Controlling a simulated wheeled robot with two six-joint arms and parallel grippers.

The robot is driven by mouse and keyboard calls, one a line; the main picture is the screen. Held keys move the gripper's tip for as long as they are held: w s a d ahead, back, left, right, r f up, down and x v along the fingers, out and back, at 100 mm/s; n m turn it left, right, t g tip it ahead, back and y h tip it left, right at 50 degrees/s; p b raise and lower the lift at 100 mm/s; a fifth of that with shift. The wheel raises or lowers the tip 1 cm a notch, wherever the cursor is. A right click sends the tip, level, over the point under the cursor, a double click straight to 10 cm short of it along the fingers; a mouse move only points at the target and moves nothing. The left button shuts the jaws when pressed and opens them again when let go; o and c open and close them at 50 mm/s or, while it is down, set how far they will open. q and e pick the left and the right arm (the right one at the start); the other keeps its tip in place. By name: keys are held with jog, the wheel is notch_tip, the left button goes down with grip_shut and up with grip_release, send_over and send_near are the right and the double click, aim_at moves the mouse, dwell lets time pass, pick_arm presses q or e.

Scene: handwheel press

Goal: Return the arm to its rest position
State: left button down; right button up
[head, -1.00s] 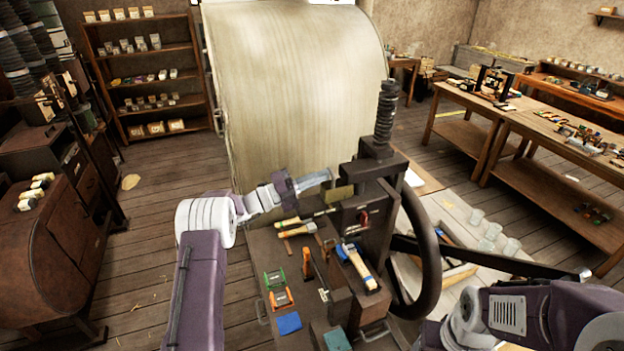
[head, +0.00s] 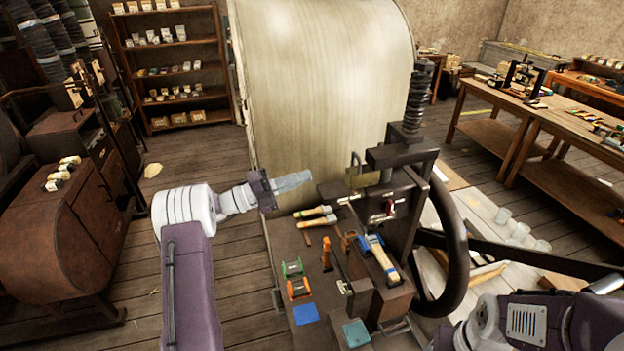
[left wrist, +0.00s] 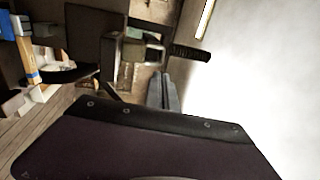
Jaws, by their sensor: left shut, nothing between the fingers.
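My left gripper (head: 294,181) is shut and empty. It hangs in the air in front of the large pale cylinder, left of the handwheel press (head: 400,170). Its closed grey fingers (left wrist: 166,92) also show in the left wrist view. The press has a dark screw column and a large dark handwheel (head: 459,245) on its right side. A brass-coloured block (head: 362,177) sits at the press, to the right of my left gripper and apart from it. My right arm (head: 520,325) shows at the bottom right; its gripper is not in view.
A dark bench (head: 285,240) below holds a hammer (head: 383,262), other wooden-handled tools, green and orange clamps (head: 298,289), and blue pads. The large pale cylinder (head: 320,90) stands behind. A brown cabinet (head: 60,240) is at left. Open floor lies between cabinet and bench.

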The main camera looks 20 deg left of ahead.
pick_arm(q)
jog(key=s+d+f+m+g+h+b, duration=0.1)
jog(key=s+d+m+g+b, duration=0.25)
jog(key=d, duration=0.35)
jog(key=s+d+m+g+b, duration=0.2)
jog(key=s+d+g+b, duration=0.15)
jog(key=d, duration=0.35)
jog(key=s+d+f+m+g+y+b, duration=0.4)
jog(key=s+d+f+m, duration=0.25)
jog(key=s+f, duration=0.3)
jog(key=s+a+f+m+g+y+b, duration=0.1)
jog(key=s+a+f+m+y+b, duration=0.1)
jog(key=s+a+f+m+y, duration=0.4)
jog(key=s+a+f+m+g+y+b, duration=0.1)
jog(key=s+f+m+y, duration=0.2)
jog(key=s+f+m, duration=0.65)
jog(key=w+a+f+m+t+y, duration=0.3)
jog(key=a+m, duration=0.6)
jog(key=m, duration=0.6)
notch_tip(320, 180, down, 2)
jog(key=shift+w+a+f+y, duration=0.25)
jog(key=shift+w+a+y, duration=0.1)
jog(key=shift+y, duration=0.45)
pick_arm(e)
notch_tip(320, 180, down, 14)
jog(key=shift+a+r, duration=0.25)
jog(key=shift+a, duration=0.15)
